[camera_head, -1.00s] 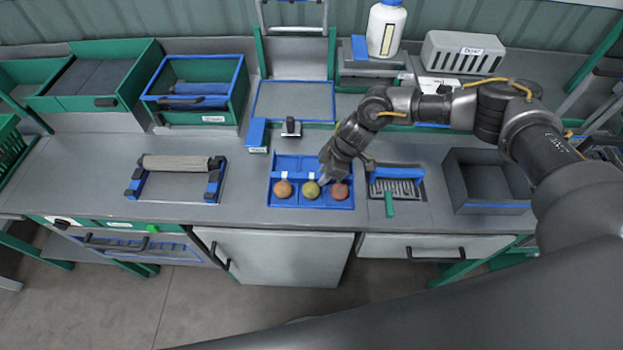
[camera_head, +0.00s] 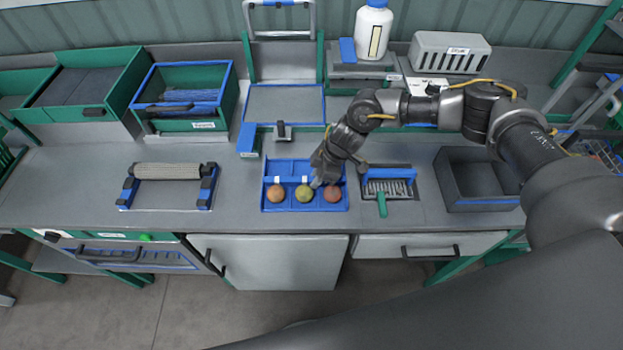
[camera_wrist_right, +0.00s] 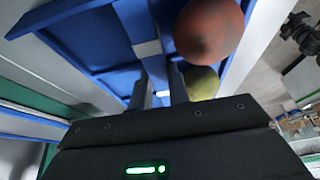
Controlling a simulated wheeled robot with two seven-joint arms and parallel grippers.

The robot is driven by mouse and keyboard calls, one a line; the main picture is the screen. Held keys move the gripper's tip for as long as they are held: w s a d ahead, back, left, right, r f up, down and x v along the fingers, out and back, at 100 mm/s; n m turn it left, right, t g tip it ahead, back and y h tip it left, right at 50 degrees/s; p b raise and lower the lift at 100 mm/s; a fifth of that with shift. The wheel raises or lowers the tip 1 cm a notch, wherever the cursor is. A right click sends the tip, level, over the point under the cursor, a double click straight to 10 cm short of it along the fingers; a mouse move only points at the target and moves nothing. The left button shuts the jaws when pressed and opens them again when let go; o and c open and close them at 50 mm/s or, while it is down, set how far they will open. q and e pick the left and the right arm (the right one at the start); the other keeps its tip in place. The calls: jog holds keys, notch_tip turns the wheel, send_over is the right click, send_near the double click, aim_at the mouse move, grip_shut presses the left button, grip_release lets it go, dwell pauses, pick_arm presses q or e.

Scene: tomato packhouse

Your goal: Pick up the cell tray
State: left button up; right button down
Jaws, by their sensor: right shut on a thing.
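The blue cell tray (camera_head: 282,168) rests on the grey bench, with three round fruits in its front cells: an orange one (camera_head: 276,194) at left, a yellow-green one (camera_head: 304,193) in the middle and a red one (camera_head: 332,194) at right. My right gripper (camera_head: 316,182) reaches down into the tray from above. In the right wrist view its fingers (camera_wrist_right: 160,92) are shut on a divider of the cell tray (camera_wrist_right: 85,42), close to the red and yellow-green fruits. The hand hides part of the tray's right side. My left gripper is not in view.
A brush with a blue back (camera_head: 386,172) lies right of the tray, and a grey open box (camera_head: 478,202) stands beyond it. A roller frame (camera_head: 167,172) is at left. A blue-topped block (camera_head: 248,140) and a small black-based item (camera_head: 281,132) stand behind the tray.

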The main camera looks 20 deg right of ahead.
aim_at(310, 179)
jog(key=shift+r, duration=0.15)
jog(key=shift+r+b, duration=0.45)
jog(key=shift+r, duration=0.1)
notch_tip(310, 179, up, 2)
jog(key=shift+r+b, duration=0.1)
jog(key=shift+b, duration=0.5)
jog(key=s+a+r+b, duration=0.1)
jog(key=s+r+b, duration=0.1)
jog(key=s+r, duration=0.8)
jog(key=s, duration=0.4)
jog(key=shift+a, duration=0.35)
